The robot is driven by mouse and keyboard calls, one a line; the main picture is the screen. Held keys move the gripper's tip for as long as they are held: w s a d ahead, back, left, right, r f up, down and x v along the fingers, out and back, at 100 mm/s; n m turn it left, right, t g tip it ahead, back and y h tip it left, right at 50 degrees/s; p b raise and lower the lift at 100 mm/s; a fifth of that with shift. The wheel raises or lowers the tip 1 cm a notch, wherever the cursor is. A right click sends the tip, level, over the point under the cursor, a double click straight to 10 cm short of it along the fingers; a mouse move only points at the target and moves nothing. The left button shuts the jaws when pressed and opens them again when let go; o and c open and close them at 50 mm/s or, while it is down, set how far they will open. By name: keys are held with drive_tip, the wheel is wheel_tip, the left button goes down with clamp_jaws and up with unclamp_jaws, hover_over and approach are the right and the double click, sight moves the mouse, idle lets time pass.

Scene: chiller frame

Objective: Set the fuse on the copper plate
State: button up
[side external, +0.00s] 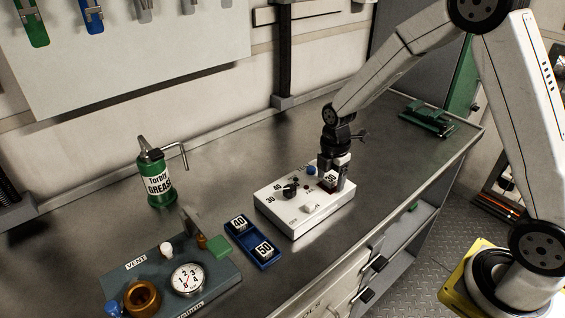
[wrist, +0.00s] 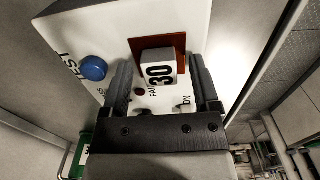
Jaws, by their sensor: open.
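A white fuse marked 30 (wrist: 159,70) stands on the reddish copper plate (wrist: 180,50) on top of the white box, and covers part of the plate. The fuse (side external: 331,177) also shows in the side view at the right end of the box. My gripper (wrist: 163,90) is open, with one finger on each side of the fuse. A gap shows between the fuse and each finger in the wrist view. In the side view my gripper (side external: 335,178) is low over the box and hides most of the plate.
The white box (side external: 285,212) carries a blue button (wrist: 94,68), a black knob (side external: 290,190) and a white switch. A blue tray (side external: 265,262) holds fuses marked 40 and 50. A gauge block (side external: 225,285) and a green grease can (side external: 157,182) stand left.

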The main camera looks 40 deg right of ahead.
sight(331, 178)
wheel_tip(331, 178, up, 12)
drive_tip(key=shift+r, duration=0.15)
idle(0.6)
drive_tip(key=shift+s, duration=0.1)
idle(0.5)
drive_tip(key=s+a+f+m+t, duration=0.1)
drive_tip(key=s+f+m, duration=0.2)
drive_tip(key=s+m, duration=0.3)
drive_tip(key=s+a+f+m+t, duration=0.1)
drive_tip(key=s+a+f+m, duration=0.1)
drive_tip(key=s+m, duration=0.5)
drive_tip(key=shift+f+m+t, duration=0.3)
drive_tip(key=shift+f+m, duration=0.45)
drive_tip(key=shift+m, duration=1.75)
drive_tip(key=shift+c, duration=0.2)
